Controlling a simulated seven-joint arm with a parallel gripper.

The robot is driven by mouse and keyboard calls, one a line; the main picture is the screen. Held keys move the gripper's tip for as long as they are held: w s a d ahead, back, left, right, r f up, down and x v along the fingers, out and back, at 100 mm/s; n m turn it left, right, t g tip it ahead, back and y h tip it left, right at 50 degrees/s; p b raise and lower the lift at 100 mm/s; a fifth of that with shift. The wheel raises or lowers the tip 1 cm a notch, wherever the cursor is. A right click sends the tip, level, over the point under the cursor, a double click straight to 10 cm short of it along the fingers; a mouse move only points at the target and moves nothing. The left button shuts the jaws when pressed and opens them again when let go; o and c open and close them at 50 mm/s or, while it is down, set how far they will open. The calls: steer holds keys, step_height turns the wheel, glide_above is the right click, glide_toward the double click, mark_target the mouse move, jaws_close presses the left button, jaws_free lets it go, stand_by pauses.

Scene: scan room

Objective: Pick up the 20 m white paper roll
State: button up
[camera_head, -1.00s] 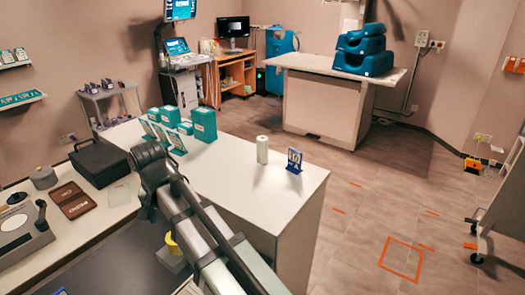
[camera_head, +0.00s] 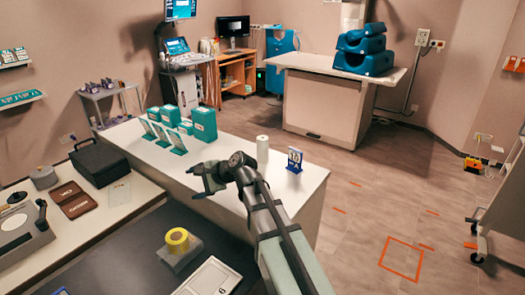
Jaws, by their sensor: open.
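The white paper roll (camera_head: 262,150) stands upright on the white counter (camera_head: 308,184), near its right end. The lower part of the roll is close to my arm in the picture. My gripper (camera_head: 197,182) is open and empty. It is over the front side of the counter, to the left of the roll and nearer the camera, apart from it. I cannot tell its exact height above the counter.
Teal boxes (camera_head: 204,124) and upright cards (camera_head: 177,143) stand to the left. A yellow tape roll (camera_head: 177,240) sits on a grey block on the dark surface in front.

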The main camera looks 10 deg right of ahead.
steer(key=w+d+r+m+t, duration=0.1)
steer(key=w+d+m+t, duration=0.3)
steer(key=d, duration=0.3)
steer(key=w+d+r+m+t, duration=0.1)
steer(key=w+d+m+t, duration=0.15)
steer(key=d+m, duration=0.5)
steer(key=m+t+h, duration=0.4)
steer(key=m+t, duration=0.1)
steer(key=m, duration=0.4)
glide_toward(261, 139)
steer(key=shift+s+d+f+n, duration=0.25)
steer(key=shift+s+d+f, duration=0.05)
steer(key=shift+s+f, duration=0.3)
steer(key=shift+w+d, duration=0.1)
steer(key=shift+d, duration=0.1)
steer(key=x, duration=0.8)
steer(key=shift+w, duration=0.2)
steer(key=shift+x, duration=2.65)
steer(key=shift+d+f, duration=0.1)
steer(key=shift+f, duration=0.05)
steer(key=shift+c, duration=0.3)
steer(key=c, duration=1)
